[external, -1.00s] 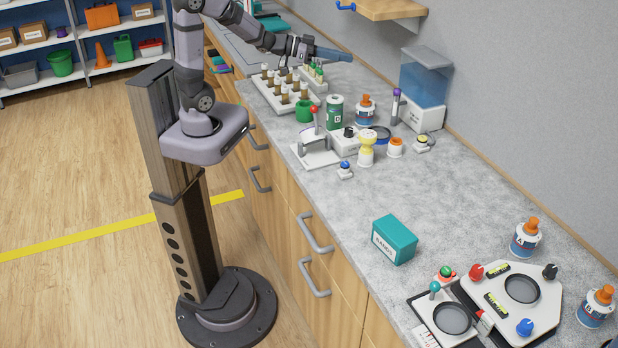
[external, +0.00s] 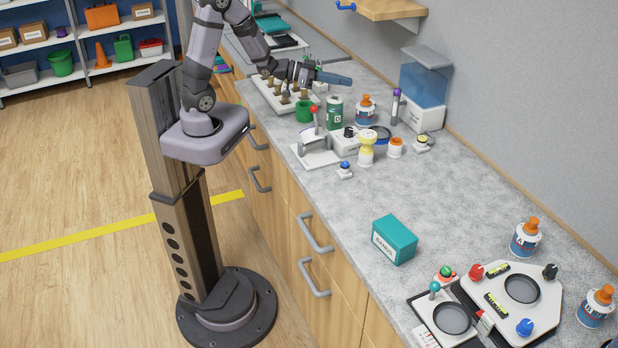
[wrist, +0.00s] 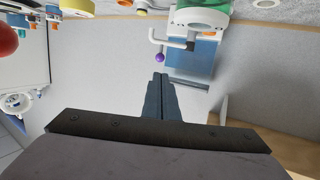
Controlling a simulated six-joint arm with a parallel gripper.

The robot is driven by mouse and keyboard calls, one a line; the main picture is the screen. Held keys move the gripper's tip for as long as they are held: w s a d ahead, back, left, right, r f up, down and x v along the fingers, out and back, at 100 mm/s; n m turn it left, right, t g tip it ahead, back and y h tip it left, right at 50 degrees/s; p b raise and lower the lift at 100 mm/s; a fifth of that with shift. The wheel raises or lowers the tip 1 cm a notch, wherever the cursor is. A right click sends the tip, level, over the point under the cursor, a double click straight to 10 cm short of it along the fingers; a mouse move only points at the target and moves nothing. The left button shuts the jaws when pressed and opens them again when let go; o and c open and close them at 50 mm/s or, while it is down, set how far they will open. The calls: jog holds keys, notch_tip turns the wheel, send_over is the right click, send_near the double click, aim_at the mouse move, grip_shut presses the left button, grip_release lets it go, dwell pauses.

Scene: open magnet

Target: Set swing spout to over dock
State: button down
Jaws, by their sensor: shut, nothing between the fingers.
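My gripper (external: 348,81) is shut and empty, held above the far part of the counter and pointing right toward the wall. Its closed fingers (wrist: 160,80) show in the wrist view. A slim post with a purple knob (external: 397,93) stands left of the blue tank. In the wrist view, which is upside down, a white bent pipe (wrist: 174,42) with a purple ball (wrist: 159,57) lies beyond the fingertips, apart from them. This looks like the swing spout. I cannot tell which part is the dock.
A blue tank (external: 424,84) on a white base stands by the wall. A green canister (external: 335,112), an orange-capped bottle (external: 365,108) and a rack of vials (external: 285,97) crowd the counter near my gripper. A wooden shelf (external: 385,8) overhangs behind. Mid-counter is mostly clear around a teal box (external: 395,240).

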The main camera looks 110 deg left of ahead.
jog(key=p+x, duration=0.4)
jog(key=x, duration=1)
jog(key=shift+p, duration=0.4)
jog(key=shift+d+f, duration=0.1)
jog(key=w+n+g+y+b, duration=0.2)
jog(key=w+n+y+b, duration=0.2)
jog(key=b, duration=0.5)
jog(key=w, duration=0.2)
jog(key=shift+w+g+y, duration=0.4)
jog(key=shift+r, duration=0.4)
